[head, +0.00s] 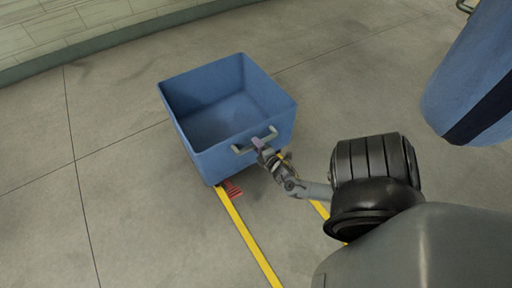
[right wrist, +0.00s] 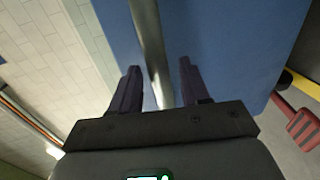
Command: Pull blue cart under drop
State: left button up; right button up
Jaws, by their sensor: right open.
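The blue cart (head: 222,150) is an open, empty box on the floor in the middle of the head view. A pale bar handle (head: 243,148) is on its near side. My right gripper (head: 258,143) is at this handle, with its jaws apart. In the right wrist view the handle bar (right wrist: 150,45) runs between the two dark fingers (right wrist: 158,80), in front of the blue cart wall (right wrist: 225,45). I cannot tell whether a finger touches the bar. My left gripper is not in view.
Two yellow floor lines (head: 247,240) run from the cart toward the bottom of the head view. A red piece (head: 232,190) lies low by the cart's near corner. A large blue bag-like shape (head: 475,75) hangs at the upper right. A tiled wall (head: 60,30) is behind; the left floor is clear.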

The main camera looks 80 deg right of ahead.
jog(key=shift+w+d+f, duration=0.1)
jog(key=shift+w+d, duration=0.4)
jog(key=shift+d, duration=0.05)
grip_shut()
